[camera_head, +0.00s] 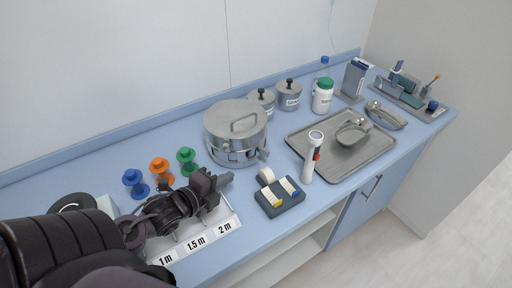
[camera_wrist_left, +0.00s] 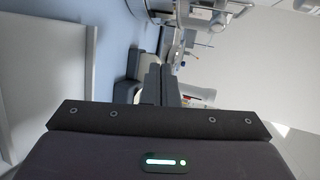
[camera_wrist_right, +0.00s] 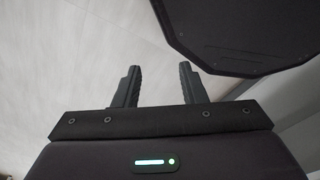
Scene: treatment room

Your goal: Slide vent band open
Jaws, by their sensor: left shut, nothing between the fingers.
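A round steel drum (camera_head: 235,138) with a lid and a bar handle stands on the blue counter. A metal band runs around its lower side, with a small latch-like part at the right (camera_head: 263,154). I cannot tell from here how the vent holes stand. In the left wrist view the drum's metal (camera_wrist_left: 205,14) shows at the top. My left gripper (camera_head: 229,177) is shut and empty, in front of the drum and apart from it; its fingers also show in the left wrist view (camera_wrist_left: 160,82). My right gripper (camera_wrist_right: 160,70) is open and empty over the floor.
A white tray marked 1 m, 1.5 m, 2 m (camera_head: 235,223) lies under my left arm, with blue, orange and green spools (camera_head: 187,161) behind. A dark box (camera_head: 280,205), a white torch (camera_head: 312,160) and a steel tray (camera_head: 372,163) stand right. Lidded jars (camera_head: 289,96) stand behind.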

